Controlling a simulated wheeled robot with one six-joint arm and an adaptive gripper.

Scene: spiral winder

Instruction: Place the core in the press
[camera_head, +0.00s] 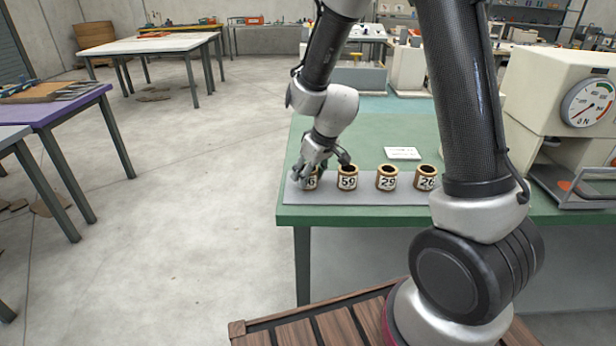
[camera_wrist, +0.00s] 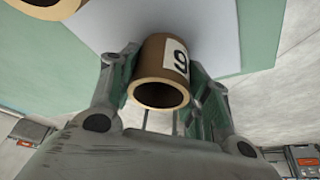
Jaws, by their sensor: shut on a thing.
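Several brown cylindrical cores with white number labels stand in a row on a grey mat (camera_head: 330,195). The leftmost core (camera_head: 312,182) is partly hidden by my gripper (camera_head: 320,170), and a 6 shows on its label. In the wrist view, my gripper (camera_wrist: 165,78) is shut on this core (camera_wrist: 158,72), a finger on each side. It looks close to the mat; I cannot tell whether it touches. The other cores read 59 (camera_head: 347,178), 29 (camera_head: 387,178) and 26 (camera_head: 426,178). A beige machine with a dial gauge (camera_head: 590,102), apparently the press, stands at the right.
The green table (camera_head: 375,150) carries the mat and a small white card (camera_head: 402,153) behind the cores. A metal-framed tray (camera_head: 585,190) sits below the gauge. My upper arm hides part of the table between the cores and the machine.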

